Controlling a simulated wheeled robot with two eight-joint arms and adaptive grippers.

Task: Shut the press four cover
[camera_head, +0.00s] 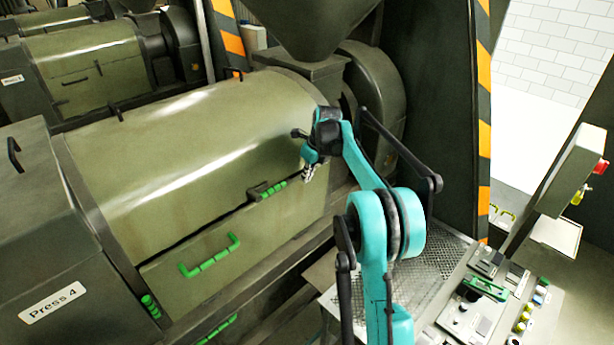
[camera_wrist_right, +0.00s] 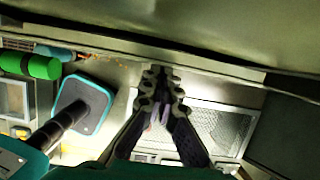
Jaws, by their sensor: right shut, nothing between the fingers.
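The press four cover (camera_head: 200,140) is the large curved olive lid in the head view, behind the "Press 4" label (camera_head: 52,303). It lies down over the press, its lower edge along the olive front panel (camera_head: 165,280). I cannot tell whether it is fully seated. A green-gripped handle (camera_head: 268,190) sits near that edge. My right gripper (camera_head: 309,173) is shut and empty, in front of the cover's right end. In the right wrist view its fingertips (camera_wrist_right: 160,75) point towards an olive panel edge (camera_wrist_right: 200,45); contact is unclear. My left gripper is not in view.
A green handle (camera_head: 210,257) juts from the front panel. A hopper (camera_head: 310,25) stands above the press. A control panel (camera_head: 490,310) with buttons is at lower right, beside a mesh platform (camera_head: 430,265). A striped post (camera_head: 484,120) stands behind. Another press (camera_head: 80,65) is at back left.

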